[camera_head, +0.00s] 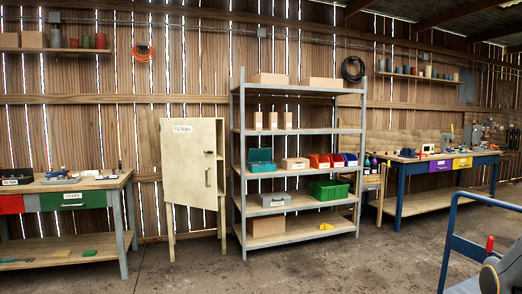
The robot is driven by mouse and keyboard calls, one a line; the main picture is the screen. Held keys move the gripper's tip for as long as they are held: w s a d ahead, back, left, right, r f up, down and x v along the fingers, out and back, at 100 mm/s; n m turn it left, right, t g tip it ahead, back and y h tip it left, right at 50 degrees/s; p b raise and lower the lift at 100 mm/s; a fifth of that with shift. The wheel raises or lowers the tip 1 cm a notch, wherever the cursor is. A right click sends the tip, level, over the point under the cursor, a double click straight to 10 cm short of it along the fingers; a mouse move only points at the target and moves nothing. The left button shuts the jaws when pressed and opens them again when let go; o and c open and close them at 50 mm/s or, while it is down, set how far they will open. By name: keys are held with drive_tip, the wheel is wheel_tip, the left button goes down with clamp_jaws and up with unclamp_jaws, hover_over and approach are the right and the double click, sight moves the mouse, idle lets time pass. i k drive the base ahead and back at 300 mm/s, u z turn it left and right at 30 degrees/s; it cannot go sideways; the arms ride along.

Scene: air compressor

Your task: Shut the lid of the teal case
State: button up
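The teal case (262,167) stands on the middle shelf of the grey metal rack, at the rack's left side. Its lid (260,155) is raised at the back and the case is open. The case is small in the picture, and its inside is hard to make out. My gripper is not in view.
The rack (243,200) also holds cardboard boxes, a beige case (295,164), red and blue bins, a grey case (275,201) and a green crate (329,190). A filters cabinet (188,160) stands left of it, its door ajar. Workbenches flank both sides. The concrete floor (300,268) in front is clear.

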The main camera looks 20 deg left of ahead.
sight(257, 154)
drive_tip(key=u, duration=0.3)
drive_tip(key=i, duration=0.8)
drive_tip(key=u, duration=0.95)
drive_tip(key=i, duration=3.5)
drive_tip(key=z, duration=0.35)
